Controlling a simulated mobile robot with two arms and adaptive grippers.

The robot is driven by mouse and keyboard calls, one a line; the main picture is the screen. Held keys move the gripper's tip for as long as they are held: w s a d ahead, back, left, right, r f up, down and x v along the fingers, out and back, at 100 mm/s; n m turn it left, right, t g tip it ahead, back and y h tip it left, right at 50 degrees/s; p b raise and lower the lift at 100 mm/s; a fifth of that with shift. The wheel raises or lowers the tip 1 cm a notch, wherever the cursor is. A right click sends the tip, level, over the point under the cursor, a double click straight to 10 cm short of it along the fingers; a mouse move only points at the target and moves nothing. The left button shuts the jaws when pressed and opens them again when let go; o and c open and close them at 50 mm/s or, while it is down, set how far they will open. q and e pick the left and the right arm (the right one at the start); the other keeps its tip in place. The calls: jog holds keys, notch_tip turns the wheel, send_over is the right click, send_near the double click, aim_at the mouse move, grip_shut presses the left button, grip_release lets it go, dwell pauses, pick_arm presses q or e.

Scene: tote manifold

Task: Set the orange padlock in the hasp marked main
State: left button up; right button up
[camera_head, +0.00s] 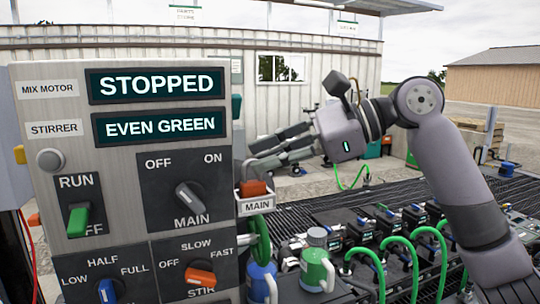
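An orange-red block, which looks like the padlock (254,188), sits in a small white holder labelled MAIN (257,206) on the right edge of the grey control panel (128,165). Its shackle and lower part are hidden, so I cannot tell whether it is locked through a hasp. My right gripper (250,160) reaches in from the right, its fingers pointing left just above the block. The fingers look spread apart, with nothing visible between them. The panel's MAIN knob (188,196) is tilted, with OFF and ON above it. My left gripper is not in view.
The panel has a green RUN switch (78,220), an orange STIR knob (200,277) and STOPPED and EVEN GREEN displays. Blue (262,283) and green (316,265) jugs stand below the holder. Green hoses (398,262) arch over dark grating at right.

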jog(key=shift+o, duration=1.1)
jog(key=v, duration=1.2)
jog(key=shift+w, duration=0.1)
